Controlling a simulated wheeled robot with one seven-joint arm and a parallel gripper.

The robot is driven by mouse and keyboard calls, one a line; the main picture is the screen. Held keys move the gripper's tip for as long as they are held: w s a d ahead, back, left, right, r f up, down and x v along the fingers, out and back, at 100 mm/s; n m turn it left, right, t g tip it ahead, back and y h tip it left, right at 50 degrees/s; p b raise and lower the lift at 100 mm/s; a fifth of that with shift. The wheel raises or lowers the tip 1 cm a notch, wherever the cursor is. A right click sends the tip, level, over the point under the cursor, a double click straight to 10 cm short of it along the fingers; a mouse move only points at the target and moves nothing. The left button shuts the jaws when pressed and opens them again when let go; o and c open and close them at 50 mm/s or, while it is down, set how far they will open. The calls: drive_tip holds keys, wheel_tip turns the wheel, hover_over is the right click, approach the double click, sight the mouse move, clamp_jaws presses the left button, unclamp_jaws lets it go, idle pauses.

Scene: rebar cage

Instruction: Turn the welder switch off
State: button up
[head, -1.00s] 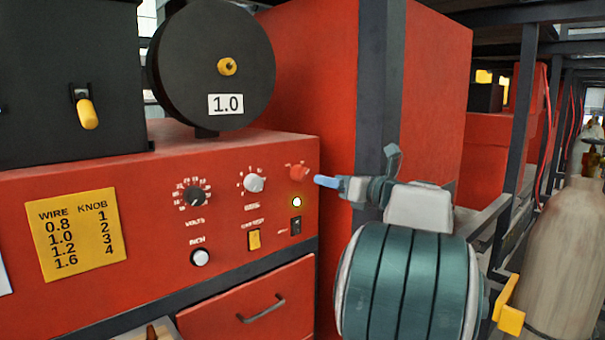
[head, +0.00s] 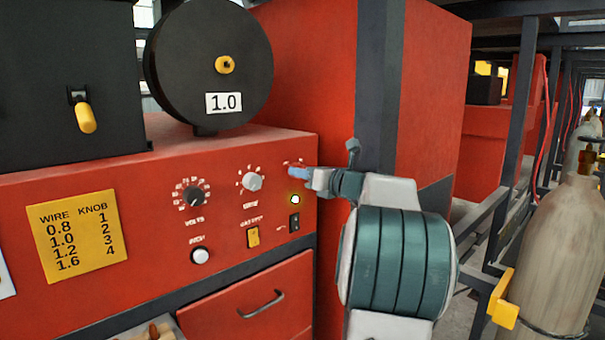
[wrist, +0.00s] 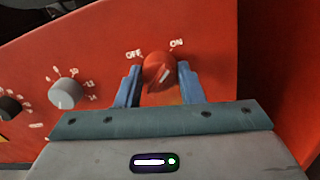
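The welder switch is a red rotary knob (wrist: 158,69) with OFF printed at its upper left and ON at its upper right. A pale mark on its face slants up toward the ON side. My gripper (wrist: 159,78) has one blue finger on each side of the knob, with a narrow gap showing at each side; it looks open. In the head view, my gripper (head: 297,172) is at the upper right of the red welder panel (head: 150,205), and its fingers mostly hide the knob.
Grey knobs (head: 252,181) and a black volts dial (head: 194,196) lie left of the switch. A yellow rocker (head: 253,237) and a black rocker (head: 295,222) are below. A gas cylinder (head: 560,255) stands at the right.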

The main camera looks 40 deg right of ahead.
drive_tip(key=shift+c, duration=0.7)
drive_tip(key=shift+a+n+h+b, duration=0.1)
drive_tip(key=shift+n+h+b, duration=0.15)
drive_tip(key=shift+n+b, duration=3.85)
drive_tip(key=shift+a+n+h+b, duration=0.1)
drive_tip(key=shift+n+h+b, duration=0.15)
drive_tip(key=shift+n+b, duration=3.8)
drive_tip(key=shift+r+n+p, duration=0.1)
drive_tip(key=shift+n+p, duration=0.4)
drive_tip(key=shift+n, duration=0.15)
drive_tip(key=o, duration=1)
drive_tip(key=shift+s, duration=0.15)
